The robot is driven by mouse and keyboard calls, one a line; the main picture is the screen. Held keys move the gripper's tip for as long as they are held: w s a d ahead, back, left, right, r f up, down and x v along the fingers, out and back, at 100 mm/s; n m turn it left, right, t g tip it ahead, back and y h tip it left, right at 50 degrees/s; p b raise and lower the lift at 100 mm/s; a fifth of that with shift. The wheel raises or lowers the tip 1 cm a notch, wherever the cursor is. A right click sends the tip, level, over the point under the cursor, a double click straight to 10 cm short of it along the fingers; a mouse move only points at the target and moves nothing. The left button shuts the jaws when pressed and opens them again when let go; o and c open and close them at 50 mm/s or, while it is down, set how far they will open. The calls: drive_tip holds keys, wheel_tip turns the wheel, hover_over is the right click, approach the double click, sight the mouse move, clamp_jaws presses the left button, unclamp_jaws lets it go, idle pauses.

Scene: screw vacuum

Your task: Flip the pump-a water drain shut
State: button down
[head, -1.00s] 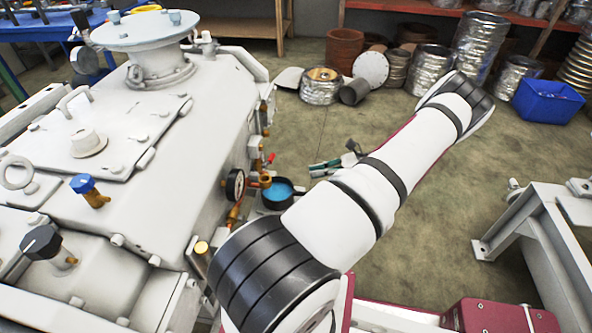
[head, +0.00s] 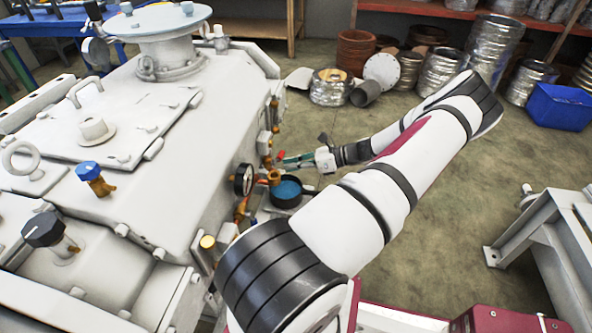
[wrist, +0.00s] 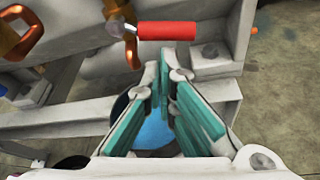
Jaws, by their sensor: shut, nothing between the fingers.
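The water drain valve shows in the wrist view as a brass body (wrist: 124,38) with a red-sleeved lever (wrist: 167,31). The lever lies sideways, pointing right. In the head view the red lever (head: 281,155) is a small spot on the near side of the white pump (head: 180,190). My gripper (wrist: 163,62), with green-padded fingers, is shut and empty. In the wrist view its tips appear just below the red lever; I cannot tell whether they touch it. In the head view my gripper (head: 284,161) is beside the pump's side, close to the valve.
A dark pan with blue liquid (head: 287,190) is below the valve, partly behind the fingers in the wrist view. A pressure gauge (head: 243,179) and brass fittings are close by. A grey metal frame (head: 550,225) stands at right. Open floor lies between.

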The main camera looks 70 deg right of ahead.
drive_tip(key=shift+r, duration=0.1)
drive_tip(key=p, duration=0.1)
drive_tip(key=r+p, duration=0.1)
drive_tip(key=p, duration=0.2)
drive_tip(key=shift+w+d+r+n, duration=0.25)
drive_tip(key=shift+d+r+n, duration=0.1)
drive_tip(key=shift+n, duration=0.05)
